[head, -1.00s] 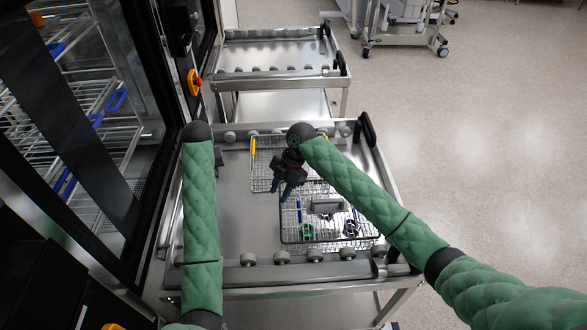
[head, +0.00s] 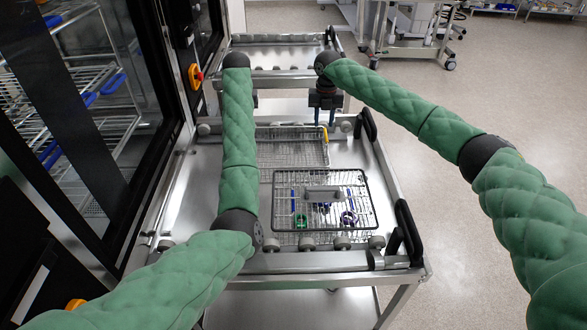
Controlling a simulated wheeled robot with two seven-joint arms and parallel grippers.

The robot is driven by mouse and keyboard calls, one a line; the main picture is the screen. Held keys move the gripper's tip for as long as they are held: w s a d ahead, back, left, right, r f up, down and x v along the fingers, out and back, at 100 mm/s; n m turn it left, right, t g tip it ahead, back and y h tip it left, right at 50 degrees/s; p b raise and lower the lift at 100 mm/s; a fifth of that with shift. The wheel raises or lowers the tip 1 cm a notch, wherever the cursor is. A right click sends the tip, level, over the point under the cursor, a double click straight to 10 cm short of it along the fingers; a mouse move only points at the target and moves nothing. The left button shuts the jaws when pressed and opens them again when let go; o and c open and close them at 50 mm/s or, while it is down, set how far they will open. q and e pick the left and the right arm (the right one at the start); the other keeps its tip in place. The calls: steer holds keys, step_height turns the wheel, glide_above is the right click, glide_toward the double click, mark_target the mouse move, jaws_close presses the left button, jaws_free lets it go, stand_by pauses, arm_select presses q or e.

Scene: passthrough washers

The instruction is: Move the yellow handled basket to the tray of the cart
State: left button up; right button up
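The wire basket with yellow handles (head: 290,152) lies on the near cart's tray (head: 183,200), toward its far side. One yellow handle (head: 325,135) shows at its right end; its left end is hidden behind my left arm. My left arm reaches forward over the left part of the cart. Its gripper is mostly hidden behind the arm, with only a dark bit (head: 255,99) showing.
A black-rimmed basket (head: 276,205) with small tools stands in front of the yellow-handled one. A second cart (head: 270,77) stands beyond, its top empty. A glass-fronted washer cabinet (head: 130,120) lines the left. Rollers (head: 341,243) edge the near cart. Open floor lies right.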

mark_target(326, 134)
arm_select(q)
steer(key=shift+w+d+m, duration=0.1)
steer(key=shift+d+m, duration=0.2)
steer(key=shift+d, duration=0.4)
arm_select(e)
steer(key=shift+w+d+n, duration=0.3)
steer(key=shift+d+n, duration=0.1)
steer(key=shift+d, duration=0.25)
arm_select(q)
steer(key=shift+w, duration=0.1)
arm_select(e)
steer(key=shift+f, duration=0.1)
